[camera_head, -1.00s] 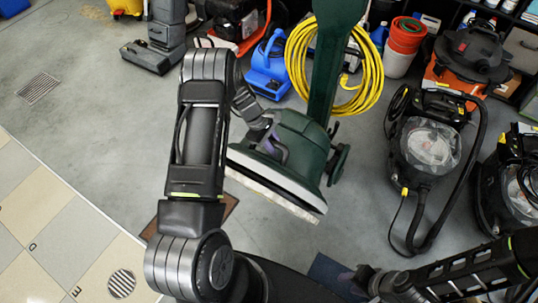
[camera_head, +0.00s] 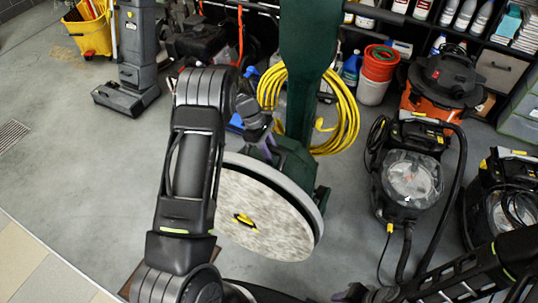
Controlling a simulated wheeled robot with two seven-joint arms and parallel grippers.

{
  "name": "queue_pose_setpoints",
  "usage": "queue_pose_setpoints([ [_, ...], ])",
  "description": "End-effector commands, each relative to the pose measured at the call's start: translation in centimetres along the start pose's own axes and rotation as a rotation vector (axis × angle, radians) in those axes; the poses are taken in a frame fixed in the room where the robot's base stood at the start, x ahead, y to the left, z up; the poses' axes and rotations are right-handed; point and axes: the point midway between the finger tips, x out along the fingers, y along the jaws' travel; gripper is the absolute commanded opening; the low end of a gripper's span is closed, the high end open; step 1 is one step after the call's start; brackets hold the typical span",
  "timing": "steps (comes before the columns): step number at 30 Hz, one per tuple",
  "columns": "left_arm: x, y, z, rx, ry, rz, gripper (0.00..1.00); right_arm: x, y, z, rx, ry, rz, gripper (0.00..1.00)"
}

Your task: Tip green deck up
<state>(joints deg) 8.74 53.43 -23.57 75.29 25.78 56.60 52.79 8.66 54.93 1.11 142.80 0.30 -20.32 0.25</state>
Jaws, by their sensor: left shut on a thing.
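The green deck (camera_head: 297,160) belongs to a floor buffer with a tall green column (camera_head: 306,80). The deck is tipped up, and its round underside faces me. A pale, mottled round pad (camera_head: 275,215) with a small yellow center (camera_head: 244,221) covers that underside. My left gripper (camera_head: 266,143) is shut on the deck at its upper left edge, next to the column; its fingertips are partly hidden. My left arm covers the pad's left edge. My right gripper (camera_head: 366,295) is low at the bottom edge, apart from the deck, and its jaws are unclear.
A coiled yellow cable (camera_head: 343,112) hangs behind the column. Red and white buckets (camera_head: 378,72) stand behind. Black vacuums (camera_head: 408,178) stand at right. A grey machine (camera_head: 135,60) and yellow bucket (camera_head: 90,32) are at back left. The grey floor at left is clear.

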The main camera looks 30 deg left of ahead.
Motion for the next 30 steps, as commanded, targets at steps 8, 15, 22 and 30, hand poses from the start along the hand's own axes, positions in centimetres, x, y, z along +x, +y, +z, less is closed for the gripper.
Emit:
queue_pose_setpoints([
  [8,-0.19,0.04,0.28,0.001,-0.002,-0.002,0.00,-0.06,-0.01,0.04,0.000,-0.001,0.000,0.36],
  [15,-0.17,0.01,0.28,0.001,-0.003,-0.003,0.00,-0.07,-0.02,0.05,0.000,-0.001,0.000,0.36],
  [22,-0.17,0.00,0.23,0.001,-0.002,-0.002,0.31,-0.07,-0.02,0.04,0.000,-0.001,0.000,0.36],
  [30,-0.55,0.04,0.14,0.001,0.000,-0.001,0.31,0.05,0.02,0.02,0.000,0.000,0.000,0.36],
])
